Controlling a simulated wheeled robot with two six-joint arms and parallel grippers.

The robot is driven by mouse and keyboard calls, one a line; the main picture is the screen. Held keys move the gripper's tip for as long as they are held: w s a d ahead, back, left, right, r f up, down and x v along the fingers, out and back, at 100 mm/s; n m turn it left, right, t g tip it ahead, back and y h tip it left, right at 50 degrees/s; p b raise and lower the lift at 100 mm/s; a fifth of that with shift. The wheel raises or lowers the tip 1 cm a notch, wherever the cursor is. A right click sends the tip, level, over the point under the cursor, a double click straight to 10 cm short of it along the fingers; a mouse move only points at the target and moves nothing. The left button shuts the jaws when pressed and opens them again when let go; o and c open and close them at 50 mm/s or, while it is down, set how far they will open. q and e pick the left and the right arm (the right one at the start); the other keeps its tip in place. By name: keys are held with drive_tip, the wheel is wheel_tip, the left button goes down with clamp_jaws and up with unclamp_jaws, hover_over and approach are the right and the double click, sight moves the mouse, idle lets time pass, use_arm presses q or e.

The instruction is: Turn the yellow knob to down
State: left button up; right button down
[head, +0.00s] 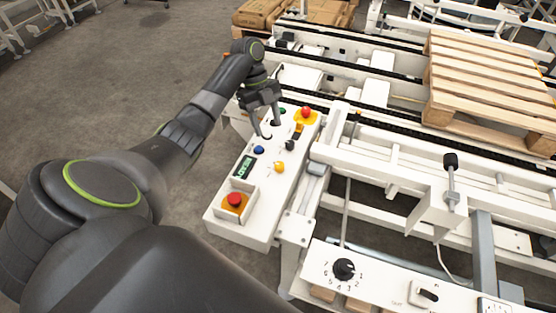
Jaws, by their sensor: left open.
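The white control box (226,226) stands left of the conveyor frame. A small yellow knob (279,168) sits near the middle of its top face; which way it points is too small to tell. My left gripper (269,130) hangs over the far part of the box, fingers pointing down and apart. It is open and empty, beyond the yellow knob and apart from it. My right gripper is not in view.
The box also carries a blue button (259,150), a black knob (290,145), a green display (244,167) and red buttons at the near (235,199) and far (306,112) ends. A wooden pallet (485,75) lies on the conveyor. A dial panel (375,277) is nearer.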

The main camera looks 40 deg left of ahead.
use_arm(q)
drive_tip(key=b, duration=0.3)
approach(279, 164)
drive_tip(key=x, duration=0.7)
drive_tip(key=shift+p, duration=0.35)
drive_tip(key=shift+d+f, duration=0.25)
drive_tip(key=shift+f, duration=0.45)
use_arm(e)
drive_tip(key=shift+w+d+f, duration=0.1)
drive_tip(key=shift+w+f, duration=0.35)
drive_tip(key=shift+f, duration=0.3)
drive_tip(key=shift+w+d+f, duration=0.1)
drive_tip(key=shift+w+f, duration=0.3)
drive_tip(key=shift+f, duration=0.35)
use_arm(q)
drive_tip(key=shift+c, duration=0.2)
